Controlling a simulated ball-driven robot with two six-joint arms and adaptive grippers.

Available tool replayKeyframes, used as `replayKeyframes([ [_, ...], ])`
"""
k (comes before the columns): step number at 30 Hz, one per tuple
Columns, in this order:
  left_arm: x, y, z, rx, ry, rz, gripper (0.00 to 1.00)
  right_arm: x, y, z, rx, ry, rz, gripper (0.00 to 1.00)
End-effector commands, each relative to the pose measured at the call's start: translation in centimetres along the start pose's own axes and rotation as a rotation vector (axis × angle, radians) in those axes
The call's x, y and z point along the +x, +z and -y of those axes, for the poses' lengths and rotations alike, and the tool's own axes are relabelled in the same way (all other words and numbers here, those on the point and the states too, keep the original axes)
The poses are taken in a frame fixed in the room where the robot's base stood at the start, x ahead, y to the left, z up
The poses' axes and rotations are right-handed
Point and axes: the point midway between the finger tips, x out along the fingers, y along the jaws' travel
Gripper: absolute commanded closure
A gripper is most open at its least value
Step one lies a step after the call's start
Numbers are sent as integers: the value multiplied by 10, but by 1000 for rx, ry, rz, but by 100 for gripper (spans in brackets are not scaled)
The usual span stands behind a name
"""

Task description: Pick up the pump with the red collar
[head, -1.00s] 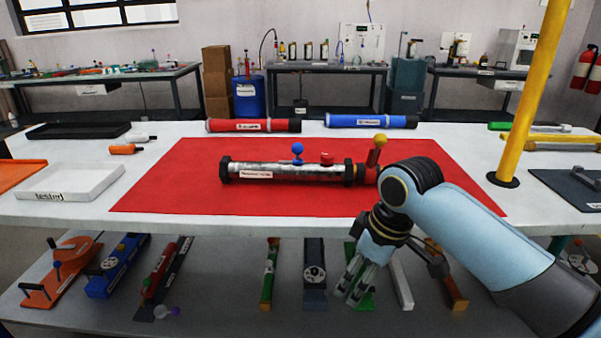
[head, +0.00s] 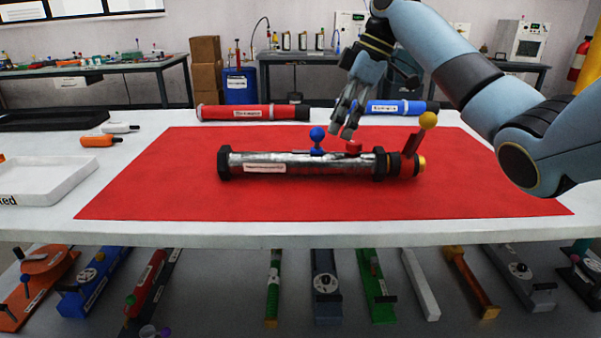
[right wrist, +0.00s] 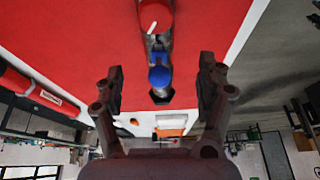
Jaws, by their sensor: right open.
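A silver pump (head: 300,166) with black end rings lies on the red mat (head: 150,195). A dark red collar (head: 395,165) and a brass tip are at its right end. A yellow-knobbed red lever (head: 428,121) stands there. A blue knob (head: 317,135) and a red cap (head: 353,147) stand on top. My right gripper (head: 347,131) is open and empty above and behind the red cap, apart from the pump as far as I can tell. In the right wrist view, the blue knob (right wrist: 160,77) shows between the open fingers. My left gripper is out of view.
A red tube (head: 255,113) and a blue tube (head: 402,107) lie behind the mat. A white tray (head: 45,187) and an orange-handled tool (head: 98,141) are at left. The mat in front of the pump is clear. A lower shelf holds several other devices.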

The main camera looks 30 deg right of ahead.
Motion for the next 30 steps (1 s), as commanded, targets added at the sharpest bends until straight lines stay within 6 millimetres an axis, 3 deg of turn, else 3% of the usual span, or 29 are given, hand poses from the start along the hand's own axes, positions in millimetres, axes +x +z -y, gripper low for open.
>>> replayKeyframes([
  [1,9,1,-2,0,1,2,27,6,3,-2,-4,0,-1,27],
  [7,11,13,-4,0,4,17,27,19,3,-2,-7,-2,-3,27],
  [12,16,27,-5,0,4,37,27,48,3,-2,-5,-3,-3,27],
  [20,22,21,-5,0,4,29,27,73,2,-3,-6,0,-3,27],
  [27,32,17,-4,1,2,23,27,110,3,-3,-6,-2,-2,27],
  [30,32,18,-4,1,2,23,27,113,3,-3,-6,1,-2,27],
])
